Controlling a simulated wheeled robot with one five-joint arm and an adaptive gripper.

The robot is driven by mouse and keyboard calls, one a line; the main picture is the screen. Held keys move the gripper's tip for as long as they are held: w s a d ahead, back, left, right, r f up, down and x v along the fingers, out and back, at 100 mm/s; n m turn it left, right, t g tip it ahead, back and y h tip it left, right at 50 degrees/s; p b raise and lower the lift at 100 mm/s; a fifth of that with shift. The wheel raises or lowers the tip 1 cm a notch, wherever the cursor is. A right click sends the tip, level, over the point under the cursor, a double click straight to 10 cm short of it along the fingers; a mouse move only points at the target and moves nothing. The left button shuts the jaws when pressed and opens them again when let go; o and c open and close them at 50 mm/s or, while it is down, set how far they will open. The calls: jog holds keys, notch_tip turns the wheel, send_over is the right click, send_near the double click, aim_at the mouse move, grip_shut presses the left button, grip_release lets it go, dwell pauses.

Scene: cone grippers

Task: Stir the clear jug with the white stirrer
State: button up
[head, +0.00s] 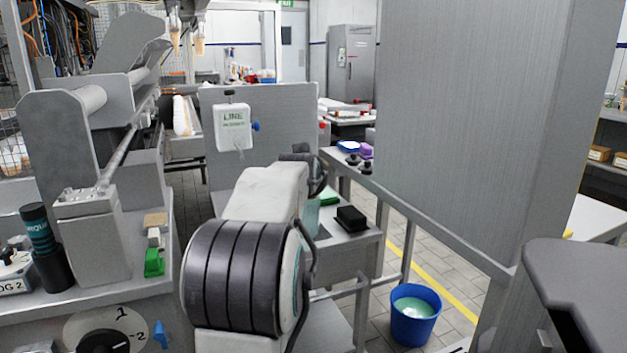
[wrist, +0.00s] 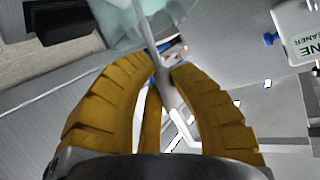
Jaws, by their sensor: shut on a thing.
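My gripper (wrist: 158,72) shows in the wrist view with its yellow ribbed fingers closed around the pale shaft of the white stirrer (wrist: 149,32). The stirrer runs up from between the fingertips toward the top edge. A pale green, see-through shape, which looks like the clear jug (wrist: 108,30), is at the top of the wrist view. The stirrer's far end overlaps it there; I cannot tell whether it is inside or in front. In the head view my arm hides the gripper, the stirrer and most of the bench beyond.
A white "LINE" cleaner box (head: 233,128) hangs on the grey panel. A black block (head: 351,218) sits on the bench right of my arm. A blue bucket (head: 414,314) with pale liquid stands on the floor. A tall grey panel (head: 470,110) blocks the right side.

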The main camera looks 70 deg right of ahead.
jog(key=shift+d, duration=0.25)
jog(key=shift+a, duration=0.35)
jog(key=shift+d, duration=0.1)
jog(key=shift+b, duration=0.45)
jog(key=shift+d+p, duration=0.3)
dwell(0.7)
jog(key=shift+r, duration=0.1)
dwell(0.7)
